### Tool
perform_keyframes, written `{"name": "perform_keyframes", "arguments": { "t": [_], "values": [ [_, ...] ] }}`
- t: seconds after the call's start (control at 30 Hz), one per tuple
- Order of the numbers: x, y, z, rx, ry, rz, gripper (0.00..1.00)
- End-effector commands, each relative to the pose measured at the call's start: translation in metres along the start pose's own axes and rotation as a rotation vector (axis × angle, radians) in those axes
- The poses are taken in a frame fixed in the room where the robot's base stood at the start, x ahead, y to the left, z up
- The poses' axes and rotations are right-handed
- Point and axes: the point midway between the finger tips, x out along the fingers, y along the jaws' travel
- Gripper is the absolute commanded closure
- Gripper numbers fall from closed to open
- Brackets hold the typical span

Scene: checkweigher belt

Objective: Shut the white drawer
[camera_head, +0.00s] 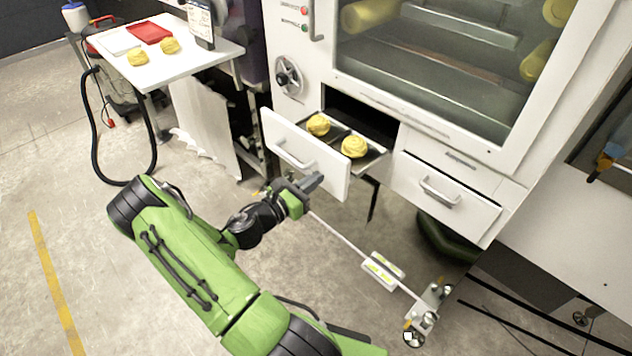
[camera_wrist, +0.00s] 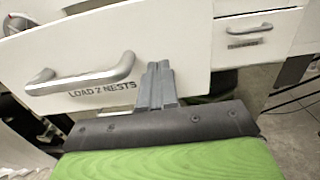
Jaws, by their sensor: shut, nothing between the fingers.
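The white drawer (camera_head: 303,153) stands open in the head view, pulled out from the white machine. Its front has a silver bar handle (camera_wrist: 82,77) and the words "LOAD 2 NESTS" in the wrist view. Two yellow nests (camera_head: 354,146) lie in its dark tray. My gripper (camera_head: 313,181) is shut and empty, in front of the drawer's face near its lower right part. In the wrist view the fingertips (camera_wrist: 156,68) overlap the face, right of the handle. I cannot tell whether they touch it.
A second drawer (camera_head: 445,195) to the right looks closed. A white table (camera_head: 190,52) with two yellow nests and a red tray (camera_head: 149,32) stands at the upper left. A thin rod with a wheeled foot (camera_head: 425,312) lies right of my arm. Open floor is at the left.

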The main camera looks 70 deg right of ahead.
Motion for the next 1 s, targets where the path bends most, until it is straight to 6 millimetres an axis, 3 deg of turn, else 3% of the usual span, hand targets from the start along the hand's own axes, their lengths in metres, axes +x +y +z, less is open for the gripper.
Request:
{"name": "perform_keyframes", "arguments": {
  "t": [0.13,0.67,0.87,1.0],
  "values": [
    [0.012,0.000,-0.001,0.001,0.000,-0.001,1.00],
    [0.022,0.000,0.002,0.001,-0.001,-0.001,1.00],
    [0.055,-0.001,0.003,0.000,-0.001,-0.003,1.00],
    [0.090,-0.001,0.004,0.001,-0.002,-0.003,1.00]
  ]
}}
